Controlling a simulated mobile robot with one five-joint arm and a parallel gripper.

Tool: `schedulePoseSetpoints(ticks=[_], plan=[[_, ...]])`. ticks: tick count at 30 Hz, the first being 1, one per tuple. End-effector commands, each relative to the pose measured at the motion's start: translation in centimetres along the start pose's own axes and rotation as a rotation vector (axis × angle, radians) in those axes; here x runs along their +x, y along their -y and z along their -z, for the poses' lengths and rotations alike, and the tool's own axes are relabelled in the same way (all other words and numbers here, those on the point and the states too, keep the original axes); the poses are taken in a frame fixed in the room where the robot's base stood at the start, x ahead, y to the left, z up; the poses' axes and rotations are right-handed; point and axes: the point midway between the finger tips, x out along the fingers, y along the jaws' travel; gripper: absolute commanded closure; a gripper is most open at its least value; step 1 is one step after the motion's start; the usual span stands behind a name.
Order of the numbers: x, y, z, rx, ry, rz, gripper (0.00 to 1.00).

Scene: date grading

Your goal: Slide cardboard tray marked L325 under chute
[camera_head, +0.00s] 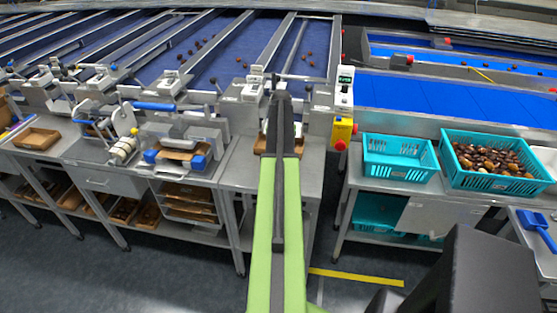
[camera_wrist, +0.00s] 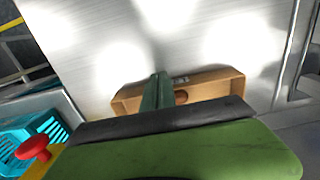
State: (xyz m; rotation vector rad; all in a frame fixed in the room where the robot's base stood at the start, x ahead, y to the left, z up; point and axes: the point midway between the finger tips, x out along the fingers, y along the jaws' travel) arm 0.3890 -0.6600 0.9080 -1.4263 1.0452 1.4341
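A brown cardboard tray (camera_head: 318,143) lies on the steel table, partly hidden behind my arm in the head view. In the wrist view the tray (camera_wrist: 215,80) lies across the middle, with a small light label on its wall and a brown date inside. The label is too small to read. My gripper (camera_wrist: 157,90) reaches over the tray's near side; I cannot tell if it touches. It points away from me at the end of my green arm in the head view. Its fingers look like one narrow dark green shape, so their opening is unclear. Metal lane ends (camera_head: 250,92) stand behind the table.
Another cardboard tray (camera_head: 38,139) lies far left. A scale-like device (camera_head: 185,158) stands left of my arm. A yellow box with a red button (camera_head: 342,134) is just right. Two turquoise crates stand further right, one empty-looking (camera_head: 398,170), one full of dates (camera_head: 458,182).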

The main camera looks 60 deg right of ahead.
Motion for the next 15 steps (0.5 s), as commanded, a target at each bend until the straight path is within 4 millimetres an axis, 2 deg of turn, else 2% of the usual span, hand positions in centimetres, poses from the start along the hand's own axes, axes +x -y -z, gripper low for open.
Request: schedulePoseSetpoints(ticks=[11, 15], plan=[[0.00, -0.07, 0.40, 0.001, -0.011, 0.000, 1.00], [-0.02, 0.04, -0.37, 0.000, -0.011, 0.000, 1.00]])
